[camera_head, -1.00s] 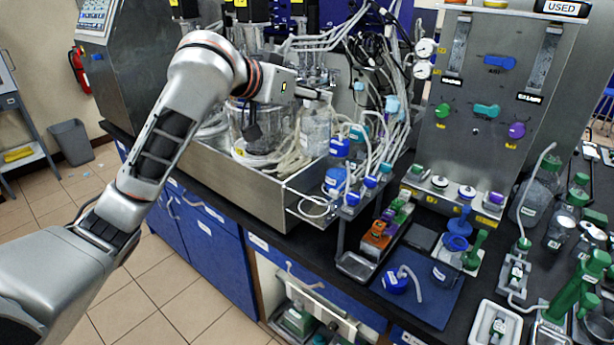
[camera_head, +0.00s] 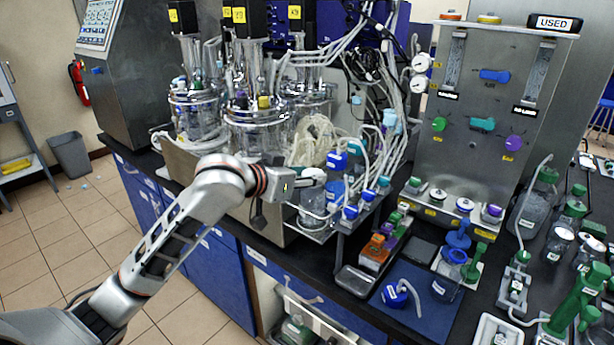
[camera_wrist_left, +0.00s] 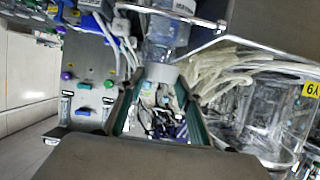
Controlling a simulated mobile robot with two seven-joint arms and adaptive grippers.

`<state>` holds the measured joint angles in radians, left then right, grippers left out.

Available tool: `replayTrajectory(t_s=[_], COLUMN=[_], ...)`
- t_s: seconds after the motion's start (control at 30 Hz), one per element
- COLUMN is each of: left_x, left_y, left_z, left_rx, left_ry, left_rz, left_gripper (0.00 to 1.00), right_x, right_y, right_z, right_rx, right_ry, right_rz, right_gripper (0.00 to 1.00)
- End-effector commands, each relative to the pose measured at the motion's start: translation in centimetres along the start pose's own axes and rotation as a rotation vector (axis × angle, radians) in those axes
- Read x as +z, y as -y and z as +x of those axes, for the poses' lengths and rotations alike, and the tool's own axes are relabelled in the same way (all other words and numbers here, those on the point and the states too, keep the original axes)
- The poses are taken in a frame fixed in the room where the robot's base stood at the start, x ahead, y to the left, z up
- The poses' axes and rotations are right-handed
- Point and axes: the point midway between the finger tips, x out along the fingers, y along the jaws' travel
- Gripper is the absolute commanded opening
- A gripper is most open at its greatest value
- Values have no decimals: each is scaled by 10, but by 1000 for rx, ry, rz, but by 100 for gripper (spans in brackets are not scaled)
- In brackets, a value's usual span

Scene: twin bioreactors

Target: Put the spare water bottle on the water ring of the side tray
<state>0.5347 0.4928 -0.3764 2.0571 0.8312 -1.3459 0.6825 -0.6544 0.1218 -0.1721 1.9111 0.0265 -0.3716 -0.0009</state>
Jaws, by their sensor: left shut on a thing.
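My left gripper (camera_head: 312,177) is shut on the neck of a clear bottle (camera_head: 313,201), which hangs upright below it at the left end of the side tray (camera_head: 325,234). In the left wrist view, the gripper (camera_wrist_left: 161,76) has its two fingers on either side of the pale neck of the bottle (camera_wrist_left: 167,45). A metal ring-like edge shows close to the bottle there. The water ring is hidden or too small to make out, and I cannot tell whether the bottle touches the tray. My right gripper is out of view.
Blue-capped bottles (camera_head: 336,186) with tubes stand in the side tray just right of the held bottle. Glass vessels (camera_head: 258,125) and looped tubing (camera_head: 315,142) are behind. A blue mat (camera_head: 425,318) with a blue-capped bottle (camera_head: 396,294) lies at the front right.

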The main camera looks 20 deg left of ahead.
Motion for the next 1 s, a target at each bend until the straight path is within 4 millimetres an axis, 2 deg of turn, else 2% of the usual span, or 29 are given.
replayTrajectory(t_s=[0.4,0.43,0.5,0.87,1.0], left_x=[4,6,5,3,3], left_y=[0,0,0,0,1], left_z=[2,2,2,1,-10], left_rx=[0,-1,-1,0,-1], left_ry=[-4,-1,-1,-2,-1], left_rz=[0,0,0,0,2], left_gripper=[0,37,52,52,52], right_x=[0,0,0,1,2], right_y=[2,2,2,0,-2], right_z=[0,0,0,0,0], right_rx=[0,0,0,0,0], right_ry=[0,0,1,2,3], right_rz=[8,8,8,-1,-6], right_gripper=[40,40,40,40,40])
